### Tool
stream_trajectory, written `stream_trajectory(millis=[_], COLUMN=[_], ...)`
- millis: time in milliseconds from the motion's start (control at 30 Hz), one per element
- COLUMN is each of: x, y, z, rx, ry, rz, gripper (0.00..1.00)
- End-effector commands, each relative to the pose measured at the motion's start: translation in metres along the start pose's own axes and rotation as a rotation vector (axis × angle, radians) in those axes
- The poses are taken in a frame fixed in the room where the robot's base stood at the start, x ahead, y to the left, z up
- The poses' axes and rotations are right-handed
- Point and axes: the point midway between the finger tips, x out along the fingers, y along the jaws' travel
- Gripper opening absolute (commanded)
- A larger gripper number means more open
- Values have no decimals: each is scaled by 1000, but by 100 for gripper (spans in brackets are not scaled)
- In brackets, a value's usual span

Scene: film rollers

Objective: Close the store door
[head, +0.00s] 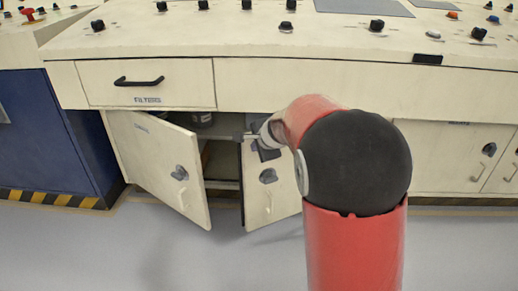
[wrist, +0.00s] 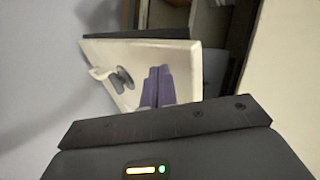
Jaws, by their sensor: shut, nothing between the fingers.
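Two cream cabinet doors stand ajar below the console: the left door (head: 160,160) and the right door (head: 270,187). Each has a dark latch. Their labels are too small or too hidden to read, so I cannot tell which is the store door. My gripper (head: 252,137) is near the top of the right door, partly hidden behind my red arm. In the wrist view its purple fingers (wrist: 159,75) are shut and empty in front of a cream door panel (wrist: 190,62) with a latch handle (wrist: 112,78). I cannot tell whether they touch it.
A drawer (head: 180,83) with a black handle sits shut above the left door. The console top (head: 240,35) carries several knobs. A blue cabinet (head: 45,130) stands at the left. Shut doors (head: 440,155) are at the right. The floor (head: 190,260) in front is clear.

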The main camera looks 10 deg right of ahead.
Motion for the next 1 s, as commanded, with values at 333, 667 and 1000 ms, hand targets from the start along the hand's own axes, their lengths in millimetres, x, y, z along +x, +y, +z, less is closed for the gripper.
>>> stream_trajectory(millis=[333, 667, 1000], x=[3, 42, 53], y=[-9, -47, -49], z=[0, 0, 0], rx=[10, 78, 93], ry=[10, 85, 99], rz=[4, 4, 0], gripper=[0, 0, 0])
